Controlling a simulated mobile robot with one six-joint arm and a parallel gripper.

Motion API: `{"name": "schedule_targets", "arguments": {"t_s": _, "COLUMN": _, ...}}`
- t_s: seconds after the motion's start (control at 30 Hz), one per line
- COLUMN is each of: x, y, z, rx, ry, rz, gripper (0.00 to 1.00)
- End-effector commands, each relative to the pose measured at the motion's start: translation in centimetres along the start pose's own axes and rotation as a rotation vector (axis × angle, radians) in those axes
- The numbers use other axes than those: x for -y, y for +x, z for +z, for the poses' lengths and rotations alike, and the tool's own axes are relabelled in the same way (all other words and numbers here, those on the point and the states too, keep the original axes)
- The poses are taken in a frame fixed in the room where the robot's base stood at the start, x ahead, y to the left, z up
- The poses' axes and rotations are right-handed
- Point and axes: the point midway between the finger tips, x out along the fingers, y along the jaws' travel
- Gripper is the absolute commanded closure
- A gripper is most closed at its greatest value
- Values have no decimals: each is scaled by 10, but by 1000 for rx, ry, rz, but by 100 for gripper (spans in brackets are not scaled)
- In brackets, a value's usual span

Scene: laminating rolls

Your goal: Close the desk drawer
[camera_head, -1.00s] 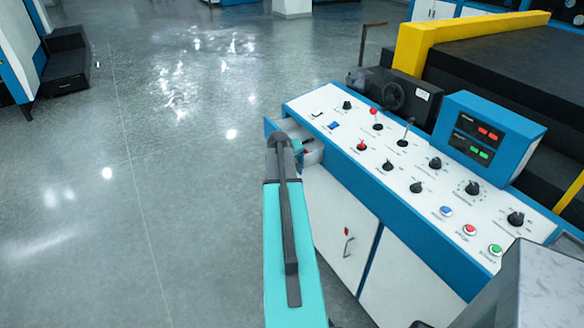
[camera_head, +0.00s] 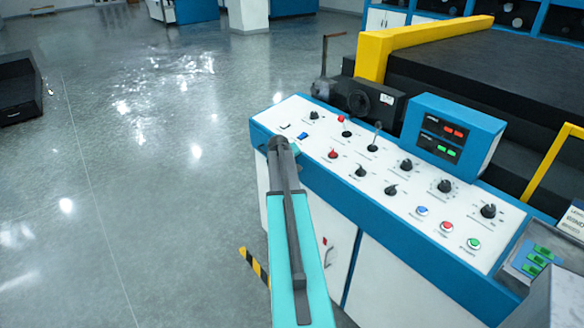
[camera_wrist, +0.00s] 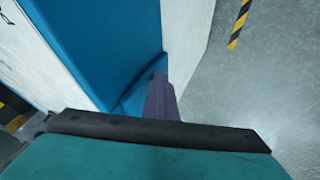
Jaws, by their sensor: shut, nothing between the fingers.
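The control desk (camera_head: 395,185) has a white sloped top and blue edges. Its drawer shows in the wrist view as a small blue front (camera_wrist: 138,92) near the corner of the blue band; I cannot tell whether it is fully flush. In the head view my arm hides most of that spot, and no drawer sticks out to its left. My gripper (camera_wrist: 160,82) is shut and empty, its narrow dark fingers at the drawer front, seemingly against it.
A white cabinet door (camera_head: 330,245) with a handle is below the desk top. Knobs, buttons and a blue display box (camera_head: 453,135) are on top. A yellow-and-black floor stripe (camera_wrist: 239,25) lies nearby.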

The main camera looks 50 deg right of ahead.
Motion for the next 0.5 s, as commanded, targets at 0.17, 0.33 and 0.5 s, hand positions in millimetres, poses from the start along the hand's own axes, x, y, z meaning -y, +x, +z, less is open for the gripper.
{"name": "schedule_targets", "arguments": {"t_s": 0.17, "x": -6, "y": 1, "z": -4, "rx": -9, "ry": -7, "rz": 17, "gripper": 100}}
{"name": "schedule_targets", "arguments": {"t_s": 0.33, "x": -5, "y": 1, "z": -5, "rx": -10, "ry": -8, "rz": 16, "gripper": 100}}
{"name": "schedule_targets", "arguments": {"t_s": 0.5, "x": -2, "y": -1, "z": -5, "rx": -10, "ry": -9, "rz": 16, "gripper": 100}}
